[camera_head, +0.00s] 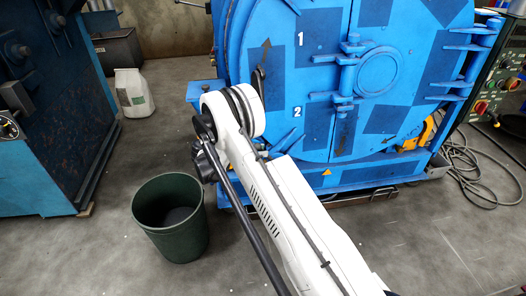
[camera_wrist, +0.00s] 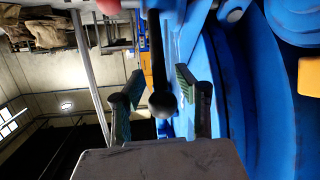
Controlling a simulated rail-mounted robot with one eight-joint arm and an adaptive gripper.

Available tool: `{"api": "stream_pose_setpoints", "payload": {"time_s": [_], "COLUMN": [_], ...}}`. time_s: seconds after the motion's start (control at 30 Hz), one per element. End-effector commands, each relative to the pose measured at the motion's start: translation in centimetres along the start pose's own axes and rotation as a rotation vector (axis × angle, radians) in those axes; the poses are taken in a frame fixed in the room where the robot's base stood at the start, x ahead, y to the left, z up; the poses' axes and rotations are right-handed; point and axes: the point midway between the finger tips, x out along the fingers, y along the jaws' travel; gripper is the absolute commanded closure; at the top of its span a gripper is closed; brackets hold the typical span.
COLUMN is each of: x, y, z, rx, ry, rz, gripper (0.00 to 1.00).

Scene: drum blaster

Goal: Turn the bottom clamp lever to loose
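In the wrist view a dark lever with a round ball knob (camera_wrist: 163,103) points toward the camera, beside the blue machine. My gripper (camera_wrist: 158,82) is open, with one finger on each side of the lever. The knob lies between the fingers, with visible gaps on both sides, and I see no grip on it. In the head view the blue drum blaster door (camera_head: 325,75) is shut against its frame and carries the numbers 1 and 2. A dark lever (camera_head: 258,82) shows at its left edge, just above my arm. My arm hides the door's lower left edge and my gripper there.
A dark green bin (camera_head: 170,218) stands on the floor left of my arm. A blue machine (camera_head: 50,110) fills the left side. Cables (camera_head: 480,175) lie at the right. The front floor is clear.

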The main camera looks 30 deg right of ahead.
Motion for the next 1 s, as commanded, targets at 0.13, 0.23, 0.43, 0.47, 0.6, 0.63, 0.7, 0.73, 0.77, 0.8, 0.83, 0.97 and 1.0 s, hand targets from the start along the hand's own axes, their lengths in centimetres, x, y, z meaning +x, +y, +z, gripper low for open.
{"api": "stream_pose_setpoints", "payload": {"time_s": [0.13,0.23,0.43,0.47,0.6,0.63,0.7,0.73,0.77,0.8,0.83,0.97,1.0], "x": [-2.8,-4.9,-8.4,-8.8,-10.2,-10.4,-10.6,-10.7,-10.7,-10.8,-10.8,-10.8,-10.8], "y": [0.0,0.0,0.0,0.0,0.0,0.0,0.0,0.0,0.0,0.0,0.0,0.0,0.0], "z": [0.0,0.0,0.0,0.0,0.0,0.0,0.0,0.0,0.0,0.0,0.0,0.0,0.0], "rx": [-0.001,-0.001,-0.001,-0.001,-0.001,-0.001,0.000,0.000,0.000,0.000,0.000,0.000,0.000], "ry": [0.000,0.000,0.000,0.000,0.000,0.000,0.000,0.000,0.000,0.000,0.000,0.000,0.000], "rz": [-0.003,-0.004,-0.002,-0.002,-0.001,-0.001,0.000,0.000,0.000,0.000,0.000,0.000,0.000], "gripper": [0.68,0.68,0.68,0.68,0.68,0.68,0.68,0.68,0.68,0.68,0.68,0.68,0.68]}}
